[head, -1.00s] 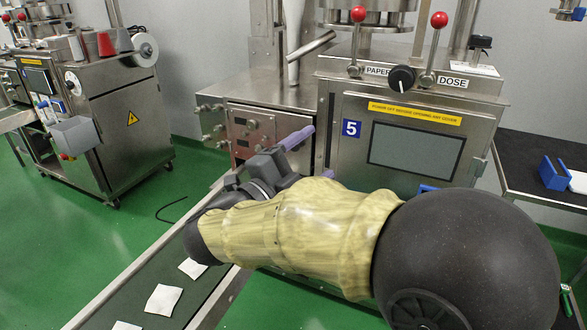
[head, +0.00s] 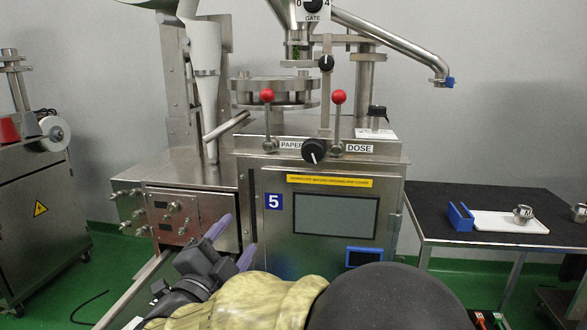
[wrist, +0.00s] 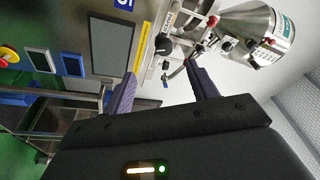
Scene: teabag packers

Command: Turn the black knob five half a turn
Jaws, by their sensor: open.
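Machine 5 (head: 245,215) is a steel cabinet with a blue "5" plate and a grey screen. A round black knob (head: 315,151) with a white mark sits on its upper front edge, between the PAPER and DOSE labels. The knob shows in the wrist view too (wrist: 163,43). My gripper (head: 234,241) is open and empty, its two purple fingers low in front of the cabinet's left part, below and left of the knob and apart from it. In the wrist view the fingers (wrist: 162,88) stand wide apart, with the knob seen beyond them.
Two red-balled levers (head: 267,96) (head: 339,97) flank the knob. A smaller black knob (head: 326,62) is on a post above, and a GATE knob (head: 314,5) is at the top edge. A black table (head: 450,205) with a white tray stands right. Another machine stands left.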

